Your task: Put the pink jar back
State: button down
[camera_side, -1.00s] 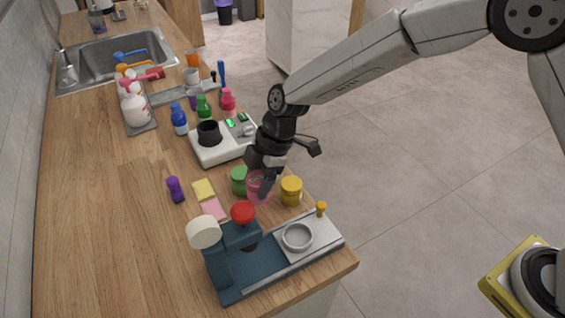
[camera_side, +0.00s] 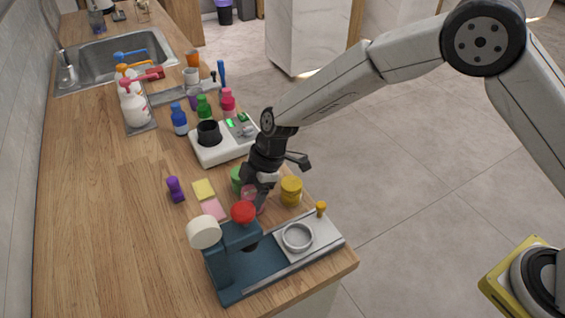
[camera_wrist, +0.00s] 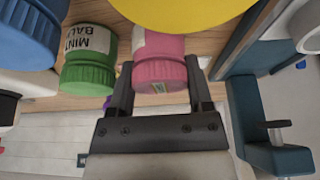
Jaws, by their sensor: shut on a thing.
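The pink jar (camera_wrist: 158,72) sits between the two fingers of my gripper (camera_wrist: 160,82) in the wrist view, with its ribbed lid toward the palm. In the side view the pink jar (camera_side: 248,194) is partly hidden by my gripper (camera_side: 256,192). My gripper is shut on it, low over the counter's right edge. I cannot tell whether the jar touches the wood. A green jar (camera_wrist: 88,62) labelled mint balm stands just left of it in the wrist view. A yellow jar (camera_side: 291,191) stands to its right in the side view.
A white device (camera_side: 222,148) is behind. Yellow and pink pads (camera_side: 204,189) and a purple object (camera_side: 175,189) lie to the left. The counter's left part is clear.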

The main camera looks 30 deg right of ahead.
dwell(0.3)
jog(key=shift+c, duration=1.4)
grip_release()
jog(key=shift+f, duration=0.1)
jog(key=v, duration=1.2)
jog(key=shift+d, duration=0.1)
jog(key=s+d+f+m+t+h, duration=0.1)
jog(key=s+d+m+h, duration=0.1)
jog(key=s+d+m, duration=0.7)
jog(key=s+d+f+m+t+h, duration=0.1)
jog(key=s+d+m, duration=0.7)
jog(key=d, duration=0.8)
jog(key=shift+s+d+f+m+t+h, duration=0.2)
jog(key=shift+s+f+m+t+h, duration=0.15)
jog(key=shift+f+m+h, duration=0.25)
